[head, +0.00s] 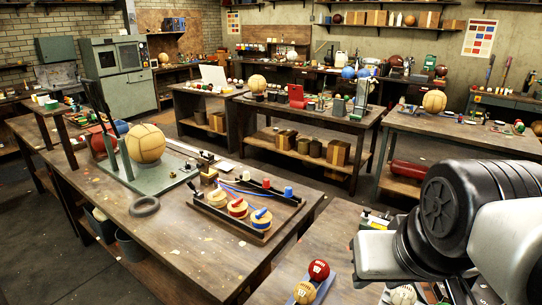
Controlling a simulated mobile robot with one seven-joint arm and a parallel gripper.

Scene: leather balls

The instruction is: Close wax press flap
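No part in view is clearly marked as a wax press or its flap. A green-grey stand (150,178) on the near left table has a flat base, tall dark uprights and a large tan ball. A grey-green machine (120,70) with a dark front window stands at the back left; a unit beside it has a raised green panel (58,50). My arm enters at the lower right. Its grey end, my gripper (377,255), is above the near right table, far from both machines. Its fingers cannot be made out.
The near table (185,245) carries a tray of round pots (236,208) and a dark ring (145,206). Red and tan balls (318,270) lie on the table by my gripper. Other cluttered tables stand behind, with dark floor (60,245) at the lower left.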

